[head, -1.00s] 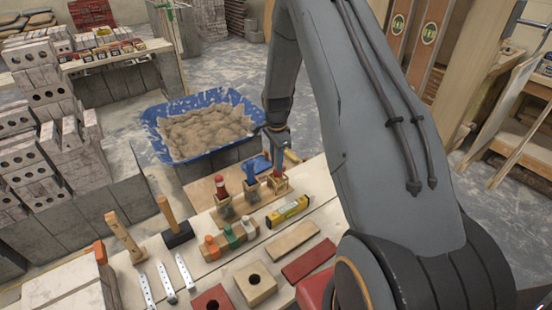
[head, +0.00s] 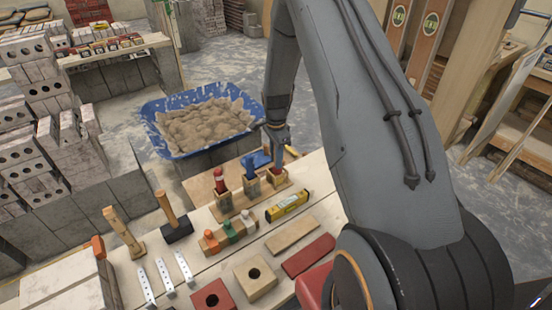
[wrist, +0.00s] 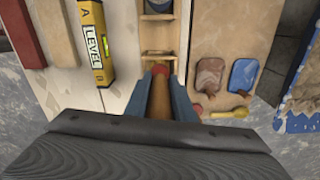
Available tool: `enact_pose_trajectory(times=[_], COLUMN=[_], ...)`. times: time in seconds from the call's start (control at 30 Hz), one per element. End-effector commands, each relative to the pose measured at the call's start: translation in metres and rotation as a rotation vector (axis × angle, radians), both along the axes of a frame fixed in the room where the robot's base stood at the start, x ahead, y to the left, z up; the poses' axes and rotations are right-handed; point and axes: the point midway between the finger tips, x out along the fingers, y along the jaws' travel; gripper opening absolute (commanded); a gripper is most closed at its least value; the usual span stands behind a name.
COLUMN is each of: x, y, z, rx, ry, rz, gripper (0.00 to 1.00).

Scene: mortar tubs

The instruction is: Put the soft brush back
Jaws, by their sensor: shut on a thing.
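My gripper (wrist: 163,95) is shut on a brush with a brown wooden handle (wrist: 159,98) and a red part at its end, seen between the blue fingers in the wrist view. I take it for the soft brush; its bristles are hidden. The gripper is at the right-hand end of the wooden rack (head: 235,206), above its right compartment in the head view. I cannot tell how deep the brush sits there.
A blue tub of mortar (head: 160,145) stands behind. In the wrist view, two small pads (wrist: 243,75) and a yellow-handled tool (wrist: 228,113) lie beside the rack.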

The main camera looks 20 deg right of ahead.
Motion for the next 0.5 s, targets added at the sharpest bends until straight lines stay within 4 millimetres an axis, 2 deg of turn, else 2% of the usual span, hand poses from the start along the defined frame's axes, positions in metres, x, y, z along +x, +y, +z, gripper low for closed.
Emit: enact_pose_trajectory(times=[0.5], x=[0.0], y=[0.0001], z=[-0.0059], rx=[0.0], ry=[0.0], rz=[0.0], gripper=[0.0])
